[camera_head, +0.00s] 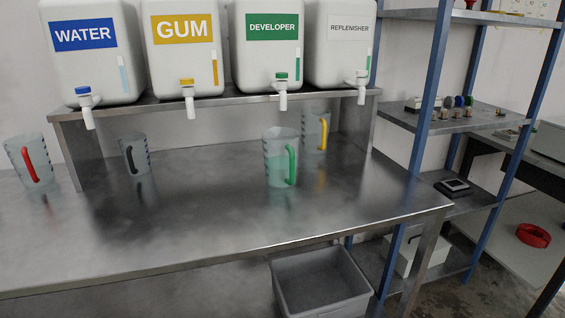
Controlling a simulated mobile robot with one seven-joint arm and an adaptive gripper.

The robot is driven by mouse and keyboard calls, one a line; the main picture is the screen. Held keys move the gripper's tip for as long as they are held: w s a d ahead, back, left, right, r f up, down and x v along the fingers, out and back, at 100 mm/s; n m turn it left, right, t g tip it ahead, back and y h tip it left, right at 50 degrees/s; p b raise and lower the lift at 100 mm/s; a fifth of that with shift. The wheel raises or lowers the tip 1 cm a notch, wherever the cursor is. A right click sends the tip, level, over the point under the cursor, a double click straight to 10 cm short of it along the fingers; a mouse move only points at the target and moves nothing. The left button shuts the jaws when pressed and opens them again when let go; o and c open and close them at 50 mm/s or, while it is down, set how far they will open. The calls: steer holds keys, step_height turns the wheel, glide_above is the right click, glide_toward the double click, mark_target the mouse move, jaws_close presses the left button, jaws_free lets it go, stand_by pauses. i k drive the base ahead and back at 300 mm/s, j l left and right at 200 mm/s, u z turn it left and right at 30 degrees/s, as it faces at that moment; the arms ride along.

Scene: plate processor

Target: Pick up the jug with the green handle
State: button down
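The jug with the green handle (277,156) stands upright on the steel table (200,215), right of the middle. It is clear, with dark marks on its left side and a greenish tint low down. Its green handle (292,165) is on the right side of the jug, towards the camera. A clear jug with a yellow handle (313,128) stands close behind it to the right, partly under the shelf. My gripper is not in view.
A jug with a black handle (131,154) and one with a red handle (23,163) stand to the left. A shelf (200,105) carries several labelled tanks above. A grey bin (320,280) is below the front edge. The table front is clear.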

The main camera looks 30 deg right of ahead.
mark_target(281, 146)
steer(key=i+j, duration=0.15)
steer(key=i, duration=0.3)
steer(key=z, duration=2.1)
